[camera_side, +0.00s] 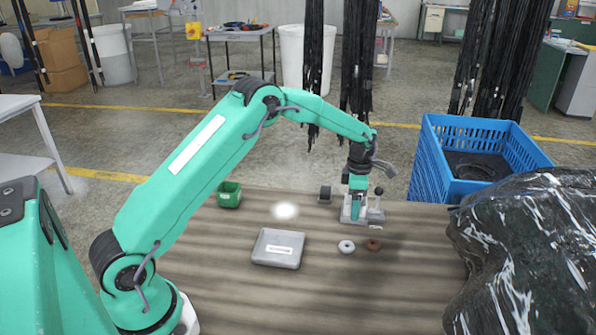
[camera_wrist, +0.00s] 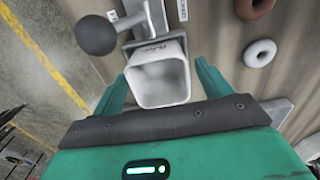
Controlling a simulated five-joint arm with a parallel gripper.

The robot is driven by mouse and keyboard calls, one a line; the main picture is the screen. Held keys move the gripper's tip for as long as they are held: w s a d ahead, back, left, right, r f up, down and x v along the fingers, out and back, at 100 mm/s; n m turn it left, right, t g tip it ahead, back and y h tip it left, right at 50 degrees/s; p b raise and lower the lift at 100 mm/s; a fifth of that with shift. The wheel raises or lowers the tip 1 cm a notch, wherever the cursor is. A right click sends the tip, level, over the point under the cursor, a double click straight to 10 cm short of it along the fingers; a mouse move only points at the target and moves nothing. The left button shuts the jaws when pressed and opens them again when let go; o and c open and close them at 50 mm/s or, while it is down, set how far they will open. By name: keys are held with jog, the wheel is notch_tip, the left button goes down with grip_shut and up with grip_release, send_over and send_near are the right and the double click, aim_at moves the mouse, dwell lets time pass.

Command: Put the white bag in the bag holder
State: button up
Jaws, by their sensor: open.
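My gripper (camera_side: 355,205) points down over a pale metal fixture at the right of the wooden table. In the wrist view its green fingers (camera_wrist: 162,85) are apart, one on each side of a white square open-topped cup (camera_wrist: 162,72). The cup looks empty and joins the pale fixture (camera_wrist: 150,25); I cannot tell if the fingers touch it. This fixture may be the bag holder, but I cannot be sure. No clear bag shape shows. A bright white round patch (camera_side: 285,211) lies on the table left of my gripper; I cannot tell if it is a bag or light.
A dark ball knob (camera_wrist: 97,35) stands beside the cup. A white ring (camera_side: 346,247) and a brown ring (camera_side: 373,245) lie in front of the fixture. A grey tray (camera_side: 278,261), green box (camera_side: 229,195), blue crate (camera_side: 432,165) and black wrapped bulk (camera_side: 530,250) surround the space.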

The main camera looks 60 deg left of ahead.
notch_tip(320, 180, up, 12)
dwell(0.6)
jog(key=shift+r, duration=0.1)
dwell(0.4)
jog(key=s+d+r+m+t, duration=0.1)
jog(key=s+d+r+m, duration=0.1)
jog(key=s+r+m, duration=0.55)
jog(key=s+d+r+m+t, duration=0.2)
jog(key=s+r+m, duration=0.4)
jog(key=s, duration=0.3)
jog(key=s+d+f+m+t, duration=0.1)
jog(key=s+m, duration=0.5)
jog(key=s, duration=0.3)
jog(key=s+f+m+t, duration=0.1)
jog(key=s+f+m, duration=0.1)
jog(key=s+m, duration=0.5)
jog(key=s, duration=0.3)
jog(key=shift+d+f+t, duration=0.2)
jog(key=shift+d+t, duration=0.1)
jog(key=shift+d, duration=0.05)
